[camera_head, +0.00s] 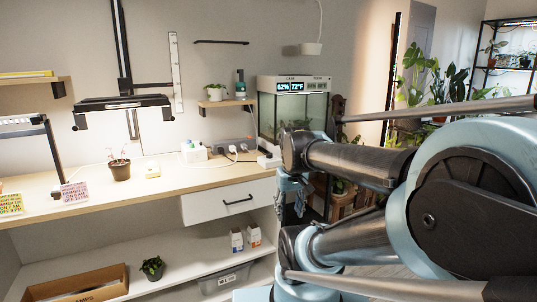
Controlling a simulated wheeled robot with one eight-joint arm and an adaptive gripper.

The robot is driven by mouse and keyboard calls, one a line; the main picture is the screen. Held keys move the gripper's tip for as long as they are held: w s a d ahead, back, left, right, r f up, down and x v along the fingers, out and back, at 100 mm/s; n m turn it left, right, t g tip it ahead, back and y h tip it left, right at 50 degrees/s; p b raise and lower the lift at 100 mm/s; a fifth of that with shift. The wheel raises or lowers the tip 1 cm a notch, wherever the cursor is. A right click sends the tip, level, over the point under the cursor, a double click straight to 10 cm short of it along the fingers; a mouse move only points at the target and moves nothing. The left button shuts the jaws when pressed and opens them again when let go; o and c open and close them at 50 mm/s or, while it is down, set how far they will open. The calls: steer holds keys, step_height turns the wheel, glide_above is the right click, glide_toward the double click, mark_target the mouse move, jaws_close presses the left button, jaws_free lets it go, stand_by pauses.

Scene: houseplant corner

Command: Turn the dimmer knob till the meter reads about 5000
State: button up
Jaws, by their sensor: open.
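A black grow light (122,102) hangs on a post over the wooden bench top (140,184). A small white box (194,153) stands at the back of the bench; I cannot tell whether it carries the dimmer knob. A small yellow and white object (152,170) lies left of it, perhaps the meter; no reading can be made out. My gripper (291,197) is in front of the drawer's right end, below the bench top and apart from these objects. It is partly hidden by my arm, and its jaws are open with nothing visible in them.
A potted seedling (120,168) and a pink note card (74,193) stand on the bench. A glass tank (291,112) with a display stands at its right end, near my arm. Plugs and a power strip (236,148) lie behind. The bench's front middle is clear.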

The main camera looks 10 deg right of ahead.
steer(key=w+r+n, duration=0.2)
steer(key=w+r, duration=0.5)
steer(key=r, duration=0.1)
step_height(320, 180, up, 15)
steer(key=n+g, duration=0.2)
steer(key=n, duration=0.4)
glide_above(269, 155)
steer(key=w, duration=0.1)
steer(key=f, duration=1.7)
steer(key=shift+w+d, duration=0.1)
steer(key=shift+w, duration=0.15)
steer(key=c, duration=1.1)
